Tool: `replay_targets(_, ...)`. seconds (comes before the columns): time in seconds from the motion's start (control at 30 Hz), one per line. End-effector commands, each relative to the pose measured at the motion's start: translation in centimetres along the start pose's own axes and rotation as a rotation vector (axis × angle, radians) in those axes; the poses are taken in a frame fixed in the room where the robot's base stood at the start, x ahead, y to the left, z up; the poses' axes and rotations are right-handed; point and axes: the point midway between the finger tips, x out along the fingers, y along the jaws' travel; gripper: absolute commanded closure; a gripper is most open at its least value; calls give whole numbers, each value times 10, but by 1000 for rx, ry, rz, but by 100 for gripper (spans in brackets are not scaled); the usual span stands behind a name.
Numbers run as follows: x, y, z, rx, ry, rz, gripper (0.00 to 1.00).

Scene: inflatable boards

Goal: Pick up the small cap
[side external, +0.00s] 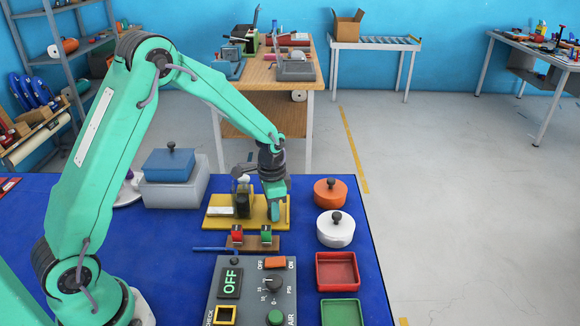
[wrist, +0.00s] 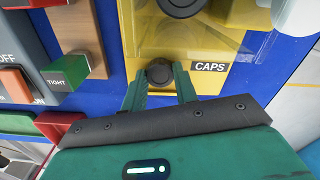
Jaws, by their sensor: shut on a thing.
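The small cap (wrist: 159,71) is dark and round. In the wrist view it sits between the two fingertips of my gripper (wrist: 160,88), which is shut on it. It is over the yellow caps tray (wrist: 215,81), beside the "CAPS" label; I cannot tell whether it still touches the tray. In the side view my gripper (side external: 276,213) points down at the right end of the yellow tray (side external: 220,225), and the cap is hidden there. A larger dark round part (wrist: 181,5) shows beyond the cap in the wrist view.
A wooden block with red and green switches (side external: 252,241) and a grey control panel (side external: 252,290) stand in front of the tray. An orange lidded pot (side external: 330,193), a white lidded pot (side external: 335,230), a red bin (side external: 337,271) and a green bin (side external: 341,312) line the right edge.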

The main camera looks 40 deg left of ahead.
Motion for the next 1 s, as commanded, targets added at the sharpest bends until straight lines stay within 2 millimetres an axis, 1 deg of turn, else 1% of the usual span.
replay_targets(0.17,-8,0,-1,0,3,-2,92)
replay_targets(0.27,-18,0,-1,0,3,-2,92)
replay_targets(0.43,-43,0,-1,0,4,-3,92)
replay_targets(0.8,-80,66,-2,6,2,-1,92)
replay_targets(1.0,-97,96,-3,4,2,-1,92)
